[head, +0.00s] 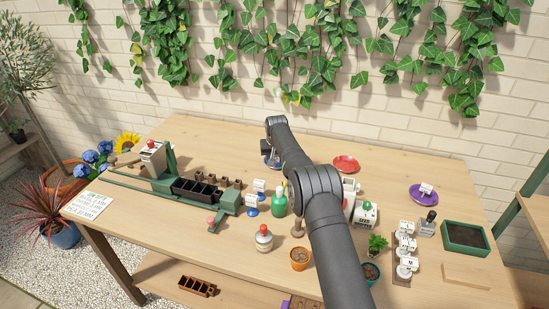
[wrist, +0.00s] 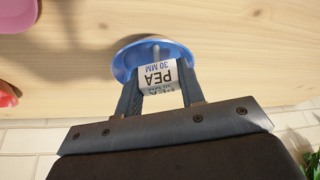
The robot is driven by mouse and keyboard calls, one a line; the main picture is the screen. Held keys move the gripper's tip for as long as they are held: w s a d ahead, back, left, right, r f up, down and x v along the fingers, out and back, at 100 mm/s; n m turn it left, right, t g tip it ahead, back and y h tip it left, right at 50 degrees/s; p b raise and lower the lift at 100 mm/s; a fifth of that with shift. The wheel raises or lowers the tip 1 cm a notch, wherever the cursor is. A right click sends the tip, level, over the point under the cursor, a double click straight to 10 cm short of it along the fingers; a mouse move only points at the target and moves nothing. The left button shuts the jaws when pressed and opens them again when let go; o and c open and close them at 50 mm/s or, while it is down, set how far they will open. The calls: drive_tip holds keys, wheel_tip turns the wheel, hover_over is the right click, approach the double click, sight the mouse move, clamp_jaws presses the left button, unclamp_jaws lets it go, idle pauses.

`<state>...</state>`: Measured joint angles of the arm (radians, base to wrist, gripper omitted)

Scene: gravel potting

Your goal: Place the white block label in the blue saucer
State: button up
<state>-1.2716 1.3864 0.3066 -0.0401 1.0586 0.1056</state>
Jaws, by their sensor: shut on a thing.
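The white block label (wrist: 157,76), printed "PEA 30 MM", sits between the fingers of my gripper (wrist: 158,84), which is shut on it. In the wrist view the label's text reads upside down. The blue saucer (wrist: 122,63) lies on the wooden table directly beyond the fingertips, and the label overlaps it in the picture. I cannot tell whether the label touches the saucer. In the head view my gripper (head: 270,158) is at the table's back middle, partly hidden by my arm.
A red saucer (head: 345,163) lies right of my arm, and a purple saucer (head: 419,199) with a white label lies farther right. A green bottle (head: 279,203), black pot tray (head: 197,192) and small labels stand left. A brick wall (head: 200,95) rises behind the table.

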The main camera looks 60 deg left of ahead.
drive_tip(key=shift+f, duration=0.1)
drive_tip(key=o, duration=1)
drive_tip(key=shift+c, duration=0.2)
drive_tip(key=shift+d+r, duration=0.1)
drive_tip(key=shift+r, duration=0.5)
drive_tip(key=v, duration=1.1)
drive_tip(key=shift+d, duration=0.2)
drive_tip(key=shift+s, duration=0.1)
drive_tip(key=x, duration=1.2)
drive_tip(key=shift+a+f, duration=0.15)
